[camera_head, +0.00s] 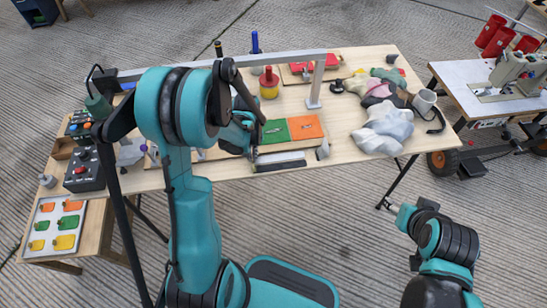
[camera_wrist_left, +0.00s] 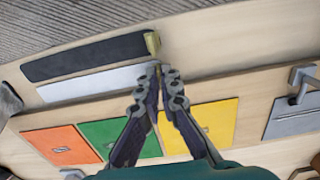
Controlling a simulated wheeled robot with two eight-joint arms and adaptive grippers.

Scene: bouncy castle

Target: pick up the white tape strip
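The white tape strip (camera_wrist_left: 105,83) lies flat in the left wrist view, beside a dark strip with an olive end (camera_wrist_left: 88,57). In the head view the white strip (camera_head: 280,158) lies along the table's front edge. My left gripper (camera_wrist_left: 165,71) has its fingertips close together at the strip's right end. I cannot tell whether they pinch it. In the head view the left gripper (camera_head: 252,150) is partly hidden by its own arm. My right arm is at the lower right, away from the table; its gripper (camera_head: 393,207) is too small to read.
Green (camera_head: 275,131) and orange (camera_head: 305,127) panels lie just behind the strip. A grey metal frame (camera_head: 316,82) stands over the table. A grey cloth pile (camera_head: 383,129) is at the right, control boxes (camera_head: 84,168) at the left.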

